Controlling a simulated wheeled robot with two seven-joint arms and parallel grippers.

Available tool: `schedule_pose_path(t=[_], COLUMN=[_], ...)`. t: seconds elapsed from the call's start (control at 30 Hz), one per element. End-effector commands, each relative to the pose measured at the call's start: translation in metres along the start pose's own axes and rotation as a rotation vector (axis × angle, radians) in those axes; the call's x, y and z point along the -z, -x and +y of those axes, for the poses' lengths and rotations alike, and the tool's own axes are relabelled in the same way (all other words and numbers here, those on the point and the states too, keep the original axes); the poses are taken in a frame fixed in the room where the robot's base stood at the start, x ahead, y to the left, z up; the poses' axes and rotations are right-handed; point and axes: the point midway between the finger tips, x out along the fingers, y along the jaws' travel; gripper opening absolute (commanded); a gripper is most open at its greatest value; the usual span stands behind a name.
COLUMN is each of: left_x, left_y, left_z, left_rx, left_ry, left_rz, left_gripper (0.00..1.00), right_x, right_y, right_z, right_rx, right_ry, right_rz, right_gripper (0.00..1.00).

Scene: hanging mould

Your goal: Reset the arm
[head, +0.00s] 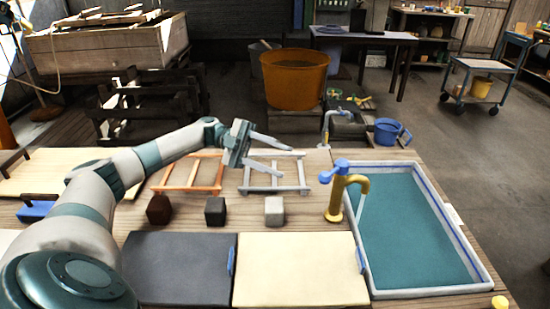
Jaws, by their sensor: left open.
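My left arm comes in from the left and reaches over the table. Its gripper (272,155) is open and empty, with its two fingers spread and pointing right. It is above the back part of the table, over the grey wooden frame (275,178). An orange-brown wooden frame (190,176) lies just left of it, partly behind my arm. My right arm and gripper do not show.
Three small blocks, brown (159,209), black (215,211) and pale grey (274,211), stand mid-table. A dark board (180,268) and cream board (300,270) lie in front. A yellow tap (340,195) stands beside a water-filled basin (478,265).

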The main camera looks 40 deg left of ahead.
Motion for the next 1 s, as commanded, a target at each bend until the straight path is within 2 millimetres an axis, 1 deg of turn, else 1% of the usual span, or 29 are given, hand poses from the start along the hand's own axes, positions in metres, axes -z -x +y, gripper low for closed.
schedule_pose_path(t=[0.2, 0.37, 0.43, 0.57, 0.67, 0.77, 0.87, 1.0], left_x=[0.000, 0.000, 0.000, 0.003, 0.010, 0.019, 0.032, 0.051], left_y=[0.000, 0.000, 0.000, 0.000, 0.000, 0.000, 0.000, 0.000], left_z=[0.000, 0.000, 0.000, -0.005, -0.014, -0.029, -0.047, -0.076], left_rx=[0.000, 0.000, 0.000, 0.000, 0.000, 0.000, 0.000, 0.000], left_ry=[0.000, 0.000, 0.000, 0.000, 0.000, -0.001, -0.001, 0.000], left_rz=[0.000, 0.000, 0.000, 0.000, 0.000, 0.000, 0.000, 0.000], left_gripper=[0.43, 0.43, 0.43, 0.43, 0.43, 0.43, 0.43, 0.43], right_x=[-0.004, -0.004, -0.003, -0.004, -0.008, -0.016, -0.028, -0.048], right_y=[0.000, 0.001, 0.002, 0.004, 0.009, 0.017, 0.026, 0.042], right_z=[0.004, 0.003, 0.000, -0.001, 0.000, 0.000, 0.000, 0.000], right_rx=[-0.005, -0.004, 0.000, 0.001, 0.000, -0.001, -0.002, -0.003], right_ry=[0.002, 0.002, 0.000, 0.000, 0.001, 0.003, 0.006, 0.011], right_rz=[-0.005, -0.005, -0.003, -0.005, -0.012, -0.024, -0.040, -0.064], right_gripper=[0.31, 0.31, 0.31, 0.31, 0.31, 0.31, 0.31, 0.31])
